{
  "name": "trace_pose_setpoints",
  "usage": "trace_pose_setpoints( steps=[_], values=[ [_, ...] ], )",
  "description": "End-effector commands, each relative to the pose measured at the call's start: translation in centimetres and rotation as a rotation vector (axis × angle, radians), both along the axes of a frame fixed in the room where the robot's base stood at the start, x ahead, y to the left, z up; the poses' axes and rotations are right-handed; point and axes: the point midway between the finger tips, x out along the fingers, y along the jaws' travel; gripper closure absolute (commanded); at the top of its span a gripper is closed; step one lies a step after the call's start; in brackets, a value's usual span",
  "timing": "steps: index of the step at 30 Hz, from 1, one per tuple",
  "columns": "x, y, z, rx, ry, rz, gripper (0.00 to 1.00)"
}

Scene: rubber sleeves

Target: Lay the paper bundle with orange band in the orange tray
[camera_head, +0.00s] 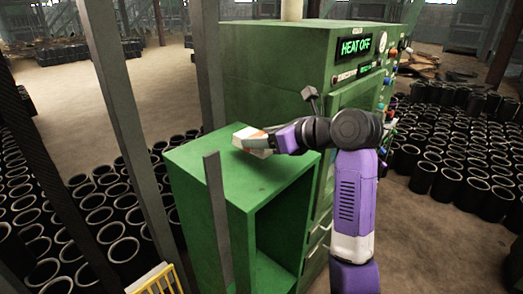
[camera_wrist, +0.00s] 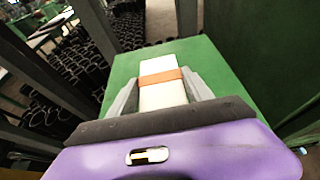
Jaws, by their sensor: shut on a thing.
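The paper bundle (camera_wrist: 160,95) is a white block with an orange band around its middle. My gripper (camera_wrist: 162,92) is shut on it, with one grey finger on each side. In the head view the bundle (camera_head: 250,141) is at the end of my arm, over the top of the green cabinet. I cannot tell whether it touches the cabinet top. No orange tray can be made out in either view.
The green cabinet top (camera_head: 203,166) is otherwise bare. A taller green machine (camera_head: 275,65) with a lit "HEAT OFF" display stands behind it. Grey posts (camera_head: 118,95) rise at the left. Many black sleeves (camera_head: 110,220) stand on the floor. A yellow rack (camera_head: 158,281) is at the bottom left.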

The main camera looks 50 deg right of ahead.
Motion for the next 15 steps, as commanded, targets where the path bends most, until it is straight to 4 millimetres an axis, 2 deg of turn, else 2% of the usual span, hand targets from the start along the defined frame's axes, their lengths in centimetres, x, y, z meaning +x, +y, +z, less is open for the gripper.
trace_pose_setpoints(
  steps=[9, 15],
  values=[
    [0.0, 0.0, -3.5, 0.001, 0.003, 0.001, 0.84],
    [0.0, 0.0, -4.1, 0.0, -0.001, 0.0, 0.84]
  ],
)
